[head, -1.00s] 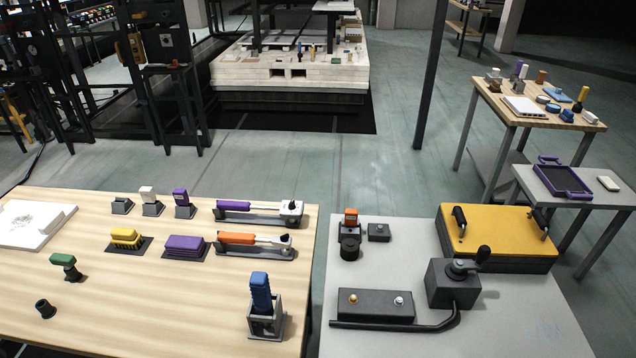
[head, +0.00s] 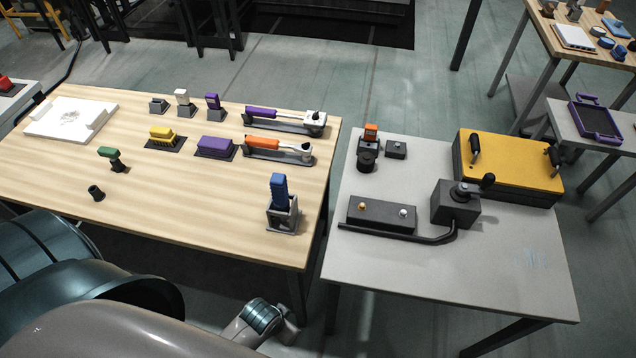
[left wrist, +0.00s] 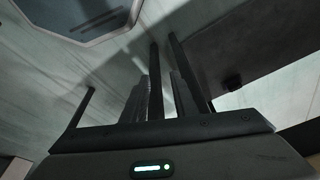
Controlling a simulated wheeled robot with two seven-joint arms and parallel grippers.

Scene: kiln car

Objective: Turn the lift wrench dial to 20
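Two wrenches lie in dark cradles near the right edge of the wooden table in the head view. The far wrench (head: 285,117) has a purple handle and the near wrench (head: 280,147) has an orange handle. My right gripper is out of view.
The wooden table (head: 215,225) also holds a blue-handled tool (head: 278,190) in a holder, brushes and a white slab (head: 70,118). The grey table (head: 470,275) at right carries a yellow-topped case (head: 510,160) and a crank box (head: 455,203). A floor gap separates the tables.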

